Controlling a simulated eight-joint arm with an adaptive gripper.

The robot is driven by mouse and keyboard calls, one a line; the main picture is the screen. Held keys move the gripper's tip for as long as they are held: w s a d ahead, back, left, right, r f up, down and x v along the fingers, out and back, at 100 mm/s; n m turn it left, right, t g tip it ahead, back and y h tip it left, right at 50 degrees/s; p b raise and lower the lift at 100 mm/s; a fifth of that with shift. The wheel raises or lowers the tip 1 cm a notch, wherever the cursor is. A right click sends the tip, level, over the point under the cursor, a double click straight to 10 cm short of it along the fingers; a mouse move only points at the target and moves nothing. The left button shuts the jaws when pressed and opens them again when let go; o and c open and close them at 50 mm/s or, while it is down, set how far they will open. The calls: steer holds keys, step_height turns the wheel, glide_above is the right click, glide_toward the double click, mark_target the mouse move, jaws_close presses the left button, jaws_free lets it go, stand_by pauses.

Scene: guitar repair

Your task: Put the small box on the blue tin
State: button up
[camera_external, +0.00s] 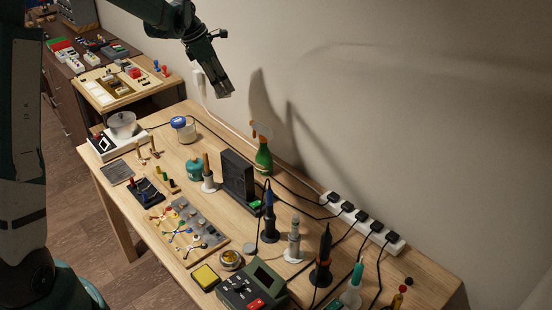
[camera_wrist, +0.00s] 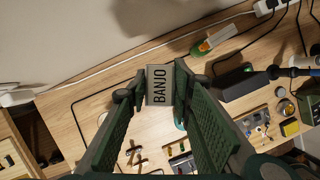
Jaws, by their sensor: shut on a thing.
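My gripper (camera_external: 222,88) is raised high near the wall, above the far part of the workbench. In the wrist view my gripper (camera_wrist: 158,88) is shut on a small grey box (camera_wrist: 158,78) with "BANJO" printed on it. A squat teal-blue tin (camera_external: 195,169) stands on the bench below and nearer the camera, apart from the box. In the wrist view a sliver of teal (camera_wrist: 180,123) shows beside the right finger, mostly hidden. A clear jar with a blue lid (camera_external: 179,121) stands farther back on the bench.
A power strip (camera_external: 364,221) with cables lies along the wall. A scale (camera_external: 101,145) sits at the bench's left.

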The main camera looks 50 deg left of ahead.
steer(key=s+a+n+y+p, duration=0.1)
steer(key=s+a+n+p, duration=0.3)
steer(key=a, duration=0.6)
steer(key=s+a+n+y+b, duration=0.1)
steer(key=s+a, duration=0.4)
steer(key=a, duration=0.5)
steer(key=shift+t, duration=0.3)
steer(key=shift+s+f, duration=0.2)
steer(key=shift+f, duration=2.25)
glide_toward(182, 118)
steer(key=shift+w+f, duration=0.3)
steer(key=shift+w, duration=0.5)
steer(key=shift+f, duration=1.85)
steer(key=shift+f, duration=0.2)
